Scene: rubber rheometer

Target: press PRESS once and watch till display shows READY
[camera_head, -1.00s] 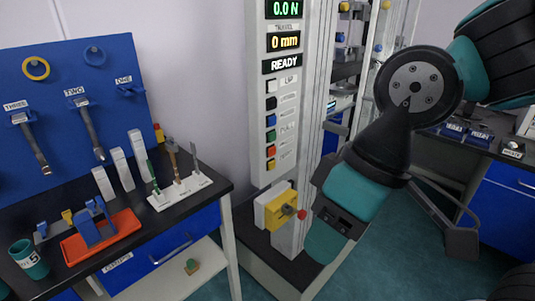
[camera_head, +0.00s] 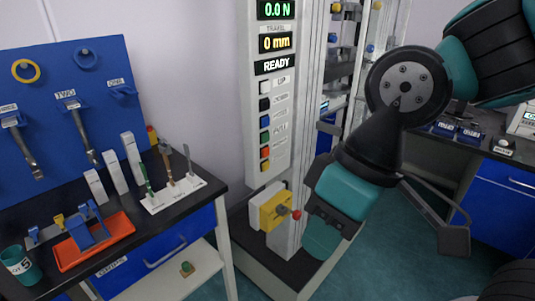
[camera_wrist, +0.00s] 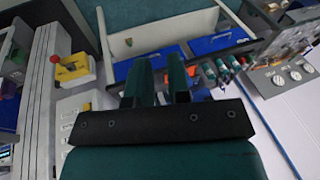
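The rheometer's tall white panel (camera_head: 268,110) stands at the centre of the head view. Its displays read 0.0 N and 0 mm, and the status display (camera_head: 273,66) shows READY. Below is a column of buttons, white, black, blue, green, red and yellow from the top; most labels, including PRESS, are too small to read surely. My gripper (camera_head: 322,238) is low, right of the panel and below the buttons. In the wrist view its two teal fingers (camera_wrist: 161,72) are a little apart with nothing seen between them. It touches no button.
A yellow block with a red knob (camera_head: 275,209) is mounted low on the machine, close to my gripper. At left a black bench carries an orange tray (camera_head: 95,242), a tool rack (camera_head: 172,195) and a cup (camera_head: 20,264). Blue-fronted benches (camera_head: 495,190) stand at right.

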